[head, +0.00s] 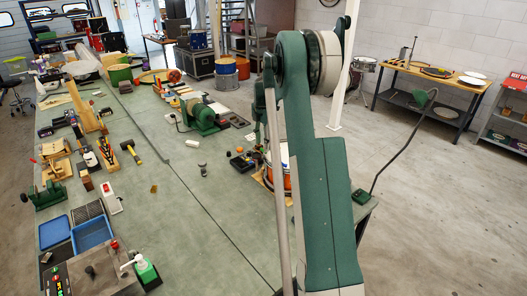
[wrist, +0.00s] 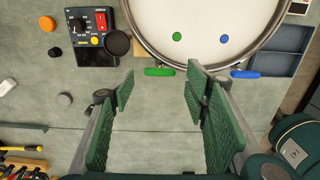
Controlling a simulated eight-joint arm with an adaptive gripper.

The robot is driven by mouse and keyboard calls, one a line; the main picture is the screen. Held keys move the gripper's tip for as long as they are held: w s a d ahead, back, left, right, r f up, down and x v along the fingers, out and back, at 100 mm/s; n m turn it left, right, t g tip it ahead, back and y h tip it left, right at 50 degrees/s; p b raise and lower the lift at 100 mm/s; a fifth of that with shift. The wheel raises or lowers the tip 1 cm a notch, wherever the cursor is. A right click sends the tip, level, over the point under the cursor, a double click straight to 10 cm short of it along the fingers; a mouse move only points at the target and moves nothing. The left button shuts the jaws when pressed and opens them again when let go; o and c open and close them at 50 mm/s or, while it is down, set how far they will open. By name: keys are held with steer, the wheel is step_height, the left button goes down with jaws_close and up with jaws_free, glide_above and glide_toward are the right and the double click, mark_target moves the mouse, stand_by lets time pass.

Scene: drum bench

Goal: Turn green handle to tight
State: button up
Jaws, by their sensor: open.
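The green handle (wrist: 159,72) is a short bar lying at the near edge of the drum (wrist: 190,20) in the wrist view. A green dot (wrist: 177,37) and a blue dot (wrist: 224,38) mark the white drumhead. A blue handle (wrist: 245,74) sits to the right along the same rim. My gripper (wrist: 162,84) is open and empty, and the green handle shows between its fingertips. I cannot tell how far the fingers are above it. In the head view the orange drum (head: 285,164) is partly hidden behind my arm.
The bench near the handle is clear.

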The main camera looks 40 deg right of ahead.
steer(key=shift+f, duration=2.4)
steer(key=shift+c, duration=0.6)
steer(key=c, duration=0.8)
